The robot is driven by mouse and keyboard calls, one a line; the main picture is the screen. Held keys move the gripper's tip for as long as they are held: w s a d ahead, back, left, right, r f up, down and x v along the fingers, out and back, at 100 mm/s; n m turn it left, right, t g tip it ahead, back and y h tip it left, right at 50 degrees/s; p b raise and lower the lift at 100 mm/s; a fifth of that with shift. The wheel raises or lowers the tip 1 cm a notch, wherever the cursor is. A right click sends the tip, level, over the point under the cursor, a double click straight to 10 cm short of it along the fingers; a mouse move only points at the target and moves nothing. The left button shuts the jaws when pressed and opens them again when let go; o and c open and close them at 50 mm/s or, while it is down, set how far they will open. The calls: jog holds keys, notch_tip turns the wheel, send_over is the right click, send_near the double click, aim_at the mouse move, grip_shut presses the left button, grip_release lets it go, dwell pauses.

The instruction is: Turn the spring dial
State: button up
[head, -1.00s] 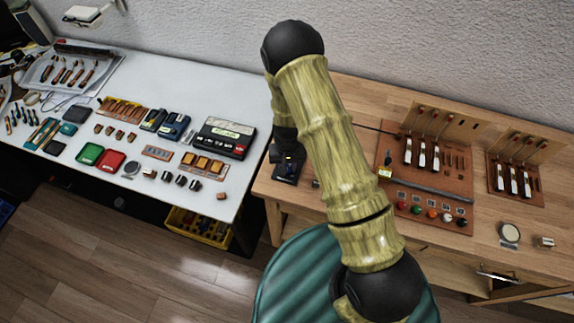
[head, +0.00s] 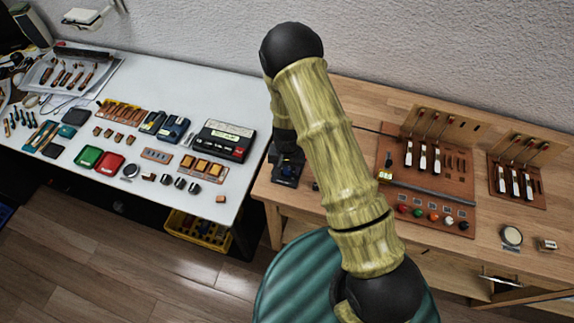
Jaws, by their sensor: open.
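A round, pale-faced dial with a dark rim (head: 511,236) lies near the front edge of the wooden bench at the right; I cannot tell for sure that it is the spring dial. A similar small round dial (head: 131,171) lies on the white table at the left. My gripper (head: 287,174) is the dark end of my arm, over the left end of the wooden bench, far to the left of the bench dial. It looks open and empty, though its fingers are small and dark. My arm hides part of the bench behind it.
A brown board (head: 430,205) with upright levers and a row of coloured knobs stands left of the bench dial. A second lever board (head: 516,190) is behind it, and a small metal cylinder (head: 547,245) is to its right. A green stool (head: 290,285) stands in front.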

aim_at(288, 170)
jog(key=shift+r, duration=0.1)
notch_tip(288, 170, up, 17)
jog(key=b, duration=0.3)
dwell(0.4)
jog(key=shift+d+r, duration=0.1)
dwell(0.5)
jog(key=s+d+r+n+t, duration=0.1)
jog(key=s+d+r+t, duration=0.1)
jog(key=s+d+r, duration=0.6)
jog(key=s+d, duration=0.5)
jog(key=shift+n+t, duration=0.3)
jog(key=shift+n, duration=0.1)
